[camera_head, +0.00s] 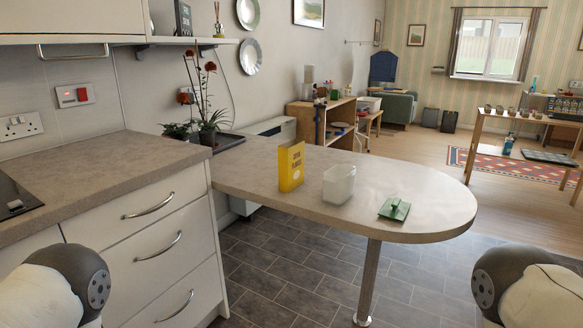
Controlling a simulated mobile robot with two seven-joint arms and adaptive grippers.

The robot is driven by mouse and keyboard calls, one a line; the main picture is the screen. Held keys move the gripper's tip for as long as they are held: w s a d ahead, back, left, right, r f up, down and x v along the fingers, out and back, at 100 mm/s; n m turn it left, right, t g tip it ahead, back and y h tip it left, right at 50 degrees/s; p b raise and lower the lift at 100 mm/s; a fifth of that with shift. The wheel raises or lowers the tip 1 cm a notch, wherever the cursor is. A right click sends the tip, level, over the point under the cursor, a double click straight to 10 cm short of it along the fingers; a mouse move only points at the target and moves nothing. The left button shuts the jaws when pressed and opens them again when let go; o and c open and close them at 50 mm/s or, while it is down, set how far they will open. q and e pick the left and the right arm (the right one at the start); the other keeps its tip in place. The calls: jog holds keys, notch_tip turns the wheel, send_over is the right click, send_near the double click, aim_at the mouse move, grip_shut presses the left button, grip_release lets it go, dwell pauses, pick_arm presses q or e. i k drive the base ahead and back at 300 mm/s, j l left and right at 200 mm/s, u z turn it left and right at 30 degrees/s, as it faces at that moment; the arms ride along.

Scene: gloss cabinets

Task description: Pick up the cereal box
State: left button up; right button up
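The cereal box (291,167) is yellow with lettering on its front. It stands upright on the rounded peninsula counter (245,174) in the middle of the view. Parts of my two arms show at the lower left and lower right corners, both well apart from the box. Neither of my grippers is in the view.
A translucent white container (339,184) stands just right of the box, and a green object (394,209) lies further right on the counter. A potted plant with red flowers (208,127) stands at the back left. A metal leg (368,280) supports the counter over tiled floor.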

aim_at(290, 154)
jog(key=i+j+z, duration=0.7)
jog(key=j, duration=0.2)
jog(key=i+j+z, duration=0.25)
jog(key=j+z, duration=0.2)
jog(key=j, duration=0.3)
